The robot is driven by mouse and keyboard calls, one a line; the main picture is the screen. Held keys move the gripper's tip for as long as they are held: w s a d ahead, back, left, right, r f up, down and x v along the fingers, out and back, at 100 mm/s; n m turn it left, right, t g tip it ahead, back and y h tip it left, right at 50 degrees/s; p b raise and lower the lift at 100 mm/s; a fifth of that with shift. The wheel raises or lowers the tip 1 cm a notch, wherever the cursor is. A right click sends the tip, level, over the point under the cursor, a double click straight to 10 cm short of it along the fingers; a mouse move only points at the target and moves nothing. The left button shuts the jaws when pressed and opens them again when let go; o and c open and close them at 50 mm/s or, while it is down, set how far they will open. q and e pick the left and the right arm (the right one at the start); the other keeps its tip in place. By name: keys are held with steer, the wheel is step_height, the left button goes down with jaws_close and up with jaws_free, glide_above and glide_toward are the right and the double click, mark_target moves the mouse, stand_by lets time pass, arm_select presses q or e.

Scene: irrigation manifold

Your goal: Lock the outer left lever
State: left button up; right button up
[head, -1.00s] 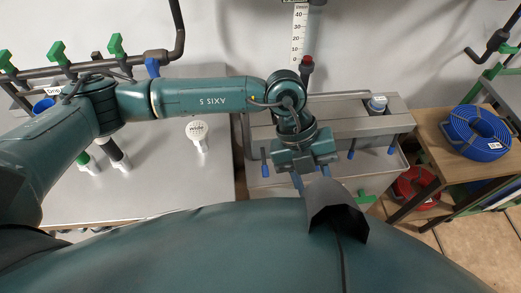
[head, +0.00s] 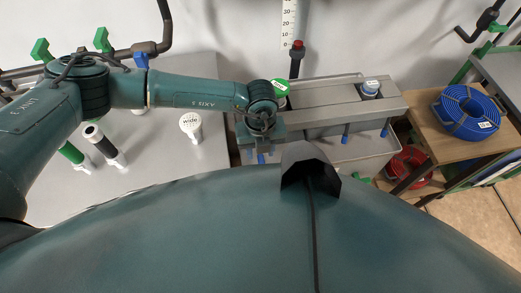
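The grey metal manifold (head: 330,110) stands against the wall with blue-tipped levers hanging along its front. The outer left lever (head: 261,158) shows only as a blue tip under my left gripper. Two more levers, one (head: 346,134) and another (head: 384,131), hang to the right. My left gripper (head: 262,154) points down at the manifold's left front, its fingers apart with the blue tip appearing between them. Whether they touch the lever cannot be told. Most of the lever is hidden by the gripper. My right gripper is not in view.
A wooden stand with a blue hose coil (head: 468,112) is at right; a red coil (head: 407,162) lies below.

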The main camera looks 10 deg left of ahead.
arm_select(q)
steer(key=shift+f, duration=0.9)
jaws_close()
